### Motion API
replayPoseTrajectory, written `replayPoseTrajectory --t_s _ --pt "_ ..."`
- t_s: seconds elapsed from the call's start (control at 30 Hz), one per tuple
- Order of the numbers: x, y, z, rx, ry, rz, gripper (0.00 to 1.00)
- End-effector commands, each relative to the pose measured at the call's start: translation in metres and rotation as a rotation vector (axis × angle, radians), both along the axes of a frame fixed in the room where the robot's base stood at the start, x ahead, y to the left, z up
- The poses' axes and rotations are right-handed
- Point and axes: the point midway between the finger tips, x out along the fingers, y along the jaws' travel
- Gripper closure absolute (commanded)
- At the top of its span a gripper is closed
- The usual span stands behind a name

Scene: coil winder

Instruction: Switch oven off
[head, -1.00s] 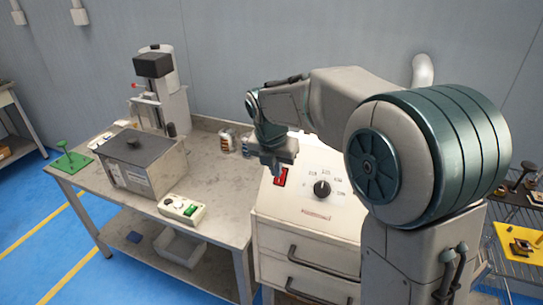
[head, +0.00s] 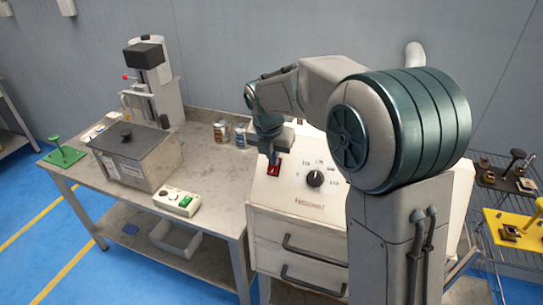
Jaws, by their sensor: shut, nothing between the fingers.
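The oven (head: 318,212) is a white cabinet with drawer-like fronts, dark handles and a sloped top panel. On the panel are a red rocker switch (head: 272,171) and a black dial (head: 315,179) with printed numbers around it. My gripper (head: 273,158) points down and is shut and empty. Its tips are right above the red switch in the picture and cover its upper part. I cannot tell whether they touch it or which way the switch is tipped. My arm hides the right part of the oven.
A metal table (head: 213,190) stands left of the oven. It holds a grey lidded box (head: 140,157), a control box with a green switch (head: 177,201), cans (head: 221,131) and a press-like machine (head: 155,85). A wire rack (head: 495,215) with a yellow plate stands at the right.

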Motion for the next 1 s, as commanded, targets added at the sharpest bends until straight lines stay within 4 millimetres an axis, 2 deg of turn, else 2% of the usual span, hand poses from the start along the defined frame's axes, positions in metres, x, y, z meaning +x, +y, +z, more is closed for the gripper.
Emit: replayPoseTrajectory --t_s 0.4,0.73,0.87,1.0 --pt "-0.014 0.005 -0.005 0.000 0.001 0.000 1.00" --pt "-0.015 0.006 -0.004 0.000 0.000 0.000 1.00" --pt "-0.018 0.007 0.002 0.001 0.000 0.001 1.00" --pt "-0.026 0.010 0.019 0.000 0.000 -0.001 1.00"
